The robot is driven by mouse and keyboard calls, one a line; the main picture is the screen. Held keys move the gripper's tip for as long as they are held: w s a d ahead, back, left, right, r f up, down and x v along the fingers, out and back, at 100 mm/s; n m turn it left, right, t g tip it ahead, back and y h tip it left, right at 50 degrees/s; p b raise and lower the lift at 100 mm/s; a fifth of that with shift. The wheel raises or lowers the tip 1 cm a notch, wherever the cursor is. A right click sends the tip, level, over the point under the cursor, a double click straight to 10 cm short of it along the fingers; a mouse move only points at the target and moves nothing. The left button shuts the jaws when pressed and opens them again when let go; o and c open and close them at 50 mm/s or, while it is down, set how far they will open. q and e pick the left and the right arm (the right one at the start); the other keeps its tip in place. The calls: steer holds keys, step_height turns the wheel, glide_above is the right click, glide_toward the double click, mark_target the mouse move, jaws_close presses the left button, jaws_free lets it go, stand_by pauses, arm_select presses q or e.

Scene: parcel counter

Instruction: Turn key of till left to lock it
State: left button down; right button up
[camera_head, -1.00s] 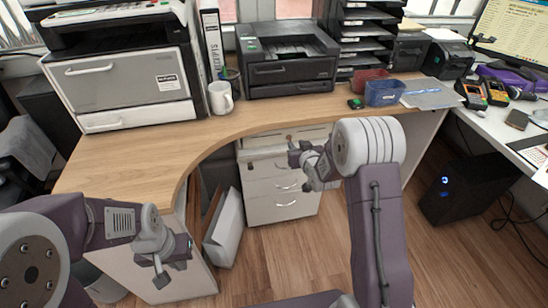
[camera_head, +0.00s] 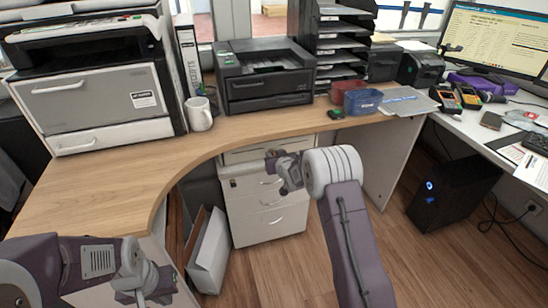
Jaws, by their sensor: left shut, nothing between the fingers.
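I cannot make out a till or its key anywhere in the head view. My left gripper (camera_head: 148,298) is at the bottom left, shut and empty, low in front of the wooden counter (camera_head: 95,190) and touching nothing that I can see. My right gripper (camera_head: 271,160) is near the middle, in front of the white drawer unit (camera_head: 268,215) under the counter. It is small and seen from behind, so whether its fingers are open is unclear.
The counter holds a large printer (camera_head: 98,100), a white mug (camera_head: 199,114), a black printer (camera_head: 266,80), and red and blue bins (camera_head: 362,101). A white desk at right has a monitor (camera_head: 495,38) and card terminals (camera_head: 447,97). A black computer (camera_head: 452,192) stands on the floor.

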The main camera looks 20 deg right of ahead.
jaws_close()
stand_by(1.4)
